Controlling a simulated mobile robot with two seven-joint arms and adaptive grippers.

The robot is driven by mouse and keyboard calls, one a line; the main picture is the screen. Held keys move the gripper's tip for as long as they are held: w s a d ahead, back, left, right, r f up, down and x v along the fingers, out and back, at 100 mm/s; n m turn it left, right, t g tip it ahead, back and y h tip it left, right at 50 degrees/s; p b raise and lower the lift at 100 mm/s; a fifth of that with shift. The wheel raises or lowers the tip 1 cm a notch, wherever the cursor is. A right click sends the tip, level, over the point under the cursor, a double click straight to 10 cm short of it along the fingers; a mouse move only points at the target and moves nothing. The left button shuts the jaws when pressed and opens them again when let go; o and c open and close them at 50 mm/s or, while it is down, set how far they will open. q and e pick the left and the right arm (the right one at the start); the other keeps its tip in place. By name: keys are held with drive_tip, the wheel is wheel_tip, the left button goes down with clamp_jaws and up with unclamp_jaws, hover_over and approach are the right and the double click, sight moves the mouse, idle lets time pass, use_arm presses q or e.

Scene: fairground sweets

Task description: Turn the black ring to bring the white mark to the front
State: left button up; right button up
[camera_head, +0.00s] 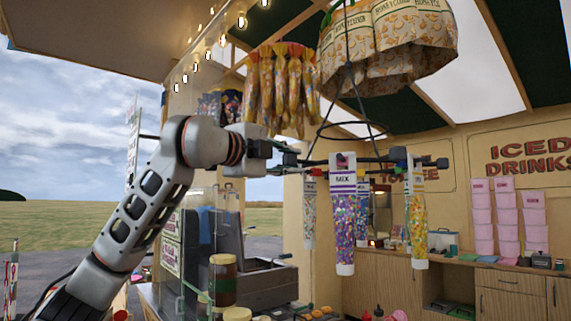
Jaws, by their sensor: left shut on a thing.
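The black ring (381,133) hangs under a patterned shade on dark cords. Dark spokes at about its height carry clear tubes of sweets, and a tube labelled MIX (345,220) hangs at the front. My left gripper (292,159) reaches in from the left, at the left end of this hanging frame. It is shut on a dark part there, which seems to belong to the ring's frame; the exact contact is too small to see. My right gripper is not in view.
More sweet tubes (417,228) hang to the right. Bagged sweets (283,85) hang above my left gripper. A jar (222,280) and a grey bin stand below. A wooden counter (480,268) with pink tubs runs along the back right.

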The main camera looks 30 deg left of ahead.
use_arm(q)
drive_tip(key=shift+s+d+b, duration=0.15)
drive_tip(key=shift+s+d, duration=0.15)
drive_tip(key=shift+d, duration=1)
drive_tip(key=shift+s+d+b, duration=0.15)
drive_tip(key=shift+s+d, duration=0.15)
drive_tip(key=shift+d, duration=0.95)
drive_tip(key=shift+s+d+b, duration=0.15)
drive_tip(key=shift+s+d, duration=0.15)
drive_tip(key=shift+d, duration=1)
drive_tip(key=shift+w+d+b, duration=0.1)
drive_tip(key=shift+d+b, duration=0.55)
drive_tip(key=shift+d, duration=1.55)
drive_tip(key=o, duration=0.8)
drive_tip(key=shift+a, duration=0.1)
